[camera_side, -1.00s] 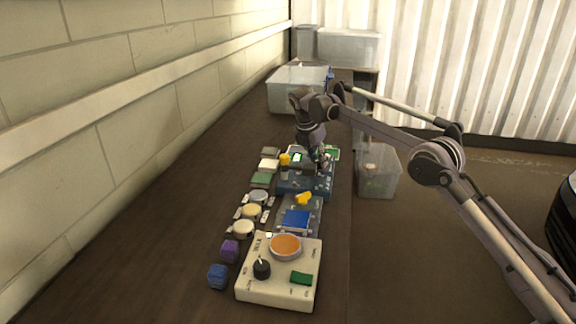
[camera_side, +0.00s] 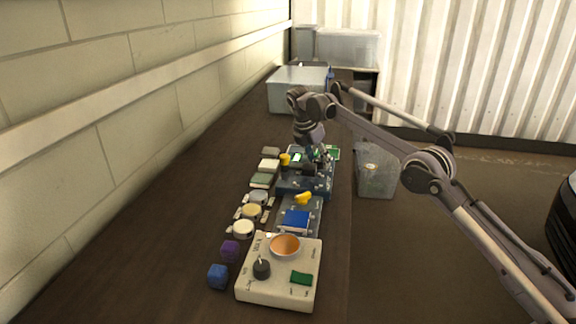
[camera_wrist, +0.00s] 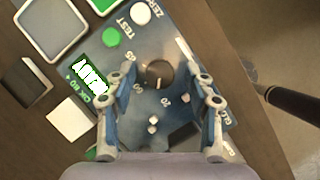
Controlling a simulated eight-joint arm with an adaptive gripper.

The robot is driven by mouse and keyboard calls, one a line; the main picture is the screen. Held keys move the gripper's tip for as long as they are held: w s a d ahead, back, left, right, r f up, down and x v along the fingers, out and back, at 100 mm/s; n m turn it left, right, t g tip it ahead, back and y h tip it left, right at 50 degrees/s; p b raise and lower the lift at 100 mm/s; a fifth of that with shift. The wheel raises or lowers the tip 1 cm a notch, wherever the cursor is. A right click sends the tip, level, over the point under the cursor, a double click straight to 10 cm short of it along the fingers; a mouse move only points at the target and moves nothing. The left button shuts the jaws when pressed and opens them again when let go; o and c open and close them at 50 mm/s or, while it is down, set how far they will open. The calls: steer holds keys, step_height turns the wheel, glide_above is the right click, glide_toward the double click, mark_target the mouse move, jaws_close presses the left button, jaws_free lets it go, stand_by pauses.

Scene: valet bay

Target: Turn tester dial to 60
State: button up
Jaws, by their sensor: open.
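The blue tester (camera_side: 300,188) lies on the bench below my gripper (camera_side: 314,160). In the wrist view its dark round dial (camera_wrist: 157,73) sits between and slightly beyond the fingers of my gripper (camera_wrist: 163,88). The fingers are open, one on each side of the dial, apart from it. Printed numbers, among them 60 and 20, stand around the dial; a thin light mark shows on the dial's lower part, but its exact reading is unclear. A lit display (camera_wrist: 90,78) is left of the dial; its text is too small to read surely.
A green button (camera_wrist: 111,38) and a white button (camera_wrist: 141,13) sit on the tester's panel. In the side view a cream box (camera_side: 279,284) with a knob and an orange bowl (camera_side: 285,245) stands nearer. A clear bin (camera_side: 376,178) is right of the bench.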

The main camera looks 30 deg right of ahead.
steer(key=shift+n, duration=0.3)
steer(key=shift+s+n+t+y, duration=0.1)
steer(key=shift+n+t+y, duration=0.3)
steer(key=shift+n, duration=0.6)
steer(key=v, duration=1.1)
steer(key=s+a+r+m+t+y, duration=0.1)
steer(key=s+r+m, duration=0.25)
steer(key=s, duration=0.25)
steer(key=s+a+r+m+t, duration=0.1)
steer(key=s+r+m, duration=0.2)
steer(key=s+m, duration=0.2)
steer(key=s+a+f+m+t+y, duration=0.1)
steer(key=s+m, duration=0.2)
steer(key=s, duration=0.4)
steer(key=s+f+m+t, duration=0.1)
steer(key=s+f+m, duration=0.1)
steer(key=s+m, duration=0.2)
steer(key=shift+s+a+f+y, duration=0.25)
steer(key=shift+s+a+y, duration=0.15)
steer(key=shift+s, duration=1.35)
steer(key=shift+w, duration=0.1)
